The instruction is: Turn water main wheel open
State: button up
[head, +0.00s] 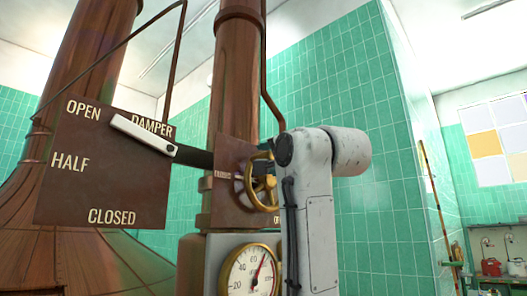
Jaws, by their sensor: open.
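The water main wheel (262,188) is a brass handwheel with spokes. It stands upright in front of a brown plate (232,152) on the copper column, near the middle of the head view. My white arm covers its right edge and part of the plate's lettering. My gripper (266,148) shows only as a small dark part by the top of the wheel's rim, and my arm hides the rest. It is open. I cannot tell whether it touches the rim.
A damper plate (100,185) at left has a white lever (145,135) pointing up-left, towards OPEN. A round pressure gauge (249,273) sits below the wheel. A green tiled wall (365,220) stands behind. A red can (491,267) is far right.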

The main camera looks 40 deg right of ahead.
jog(key=shift+p+x, duration=0.55)
jog(key=shift+x, duration=1.3)
jog(key=shift+c, duration=0.3)
grip_shut()
